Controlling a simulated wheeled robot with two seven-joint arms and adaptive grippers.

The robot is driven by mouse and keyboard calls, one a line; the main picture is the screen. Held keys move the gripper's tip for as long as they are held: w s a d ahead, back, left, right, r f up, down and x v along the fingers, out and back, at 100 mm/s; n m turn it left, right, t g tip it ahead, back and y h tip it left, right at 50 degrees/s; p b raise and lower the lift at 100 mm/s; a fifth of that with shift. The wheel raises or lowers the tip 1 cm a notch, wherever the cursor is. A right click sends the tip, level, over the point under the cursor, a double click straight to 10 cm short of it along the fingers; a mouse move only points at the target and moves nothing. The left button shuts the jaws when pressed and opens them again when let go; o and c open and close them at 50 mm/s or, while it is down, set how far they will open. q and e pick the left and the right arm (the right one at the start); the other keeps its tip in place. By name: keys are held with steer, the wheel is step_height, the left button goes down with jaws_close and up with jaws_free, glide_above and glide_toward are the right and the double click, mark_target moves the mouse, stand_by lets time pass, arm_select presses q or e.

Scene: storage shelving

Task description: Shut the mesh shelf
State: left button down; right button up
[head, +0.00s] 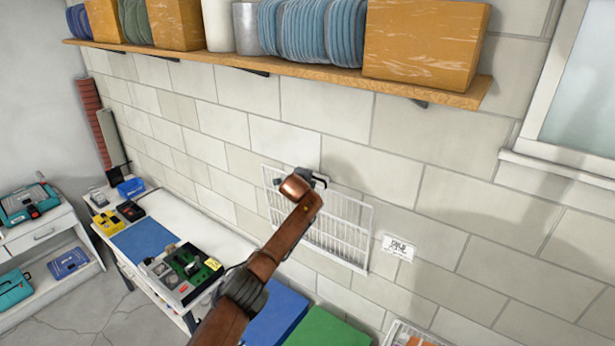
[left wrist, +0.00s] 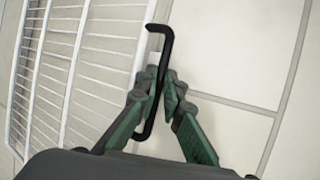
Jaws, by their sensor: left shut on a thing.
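The mesh shelf (head: 335,238) is a white wire rack at the block wall, in the middle of the head view. I cannot tell its exact tilt from the wall. In the left wrist view its wires (left wrist: 75,75) fill the left side. My left gripper (head: 316,180) is at the shelf's upper edge, partly hidden behind my arm. In the left wrist view my left gripper (left wrist: 163,82) has its green fingers shut on a thin black bent handle (left wrist: 165,45) beside the shelf's edge. My right gripper is in neither view.
A wooden wall shelf (head: 280,70) with boxes and stacked blue items runs above. Below are a bench (head: 180,215) with tools and blue and green boxes (head: 325,330). A window (head: 580,110) is at the right.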

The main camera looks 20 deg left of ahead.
arm_select(q)
steer(key=c, duration=2)
jaws_free()
steer(key=shift+d+f, duration=0.15)
steer(key=shift+f, duration=0.7)
steer(key=shift+c, duration=0.2)
steer(key=shift+a+r, duration=0.2)
steer(key=shift+r, duration=0.1)
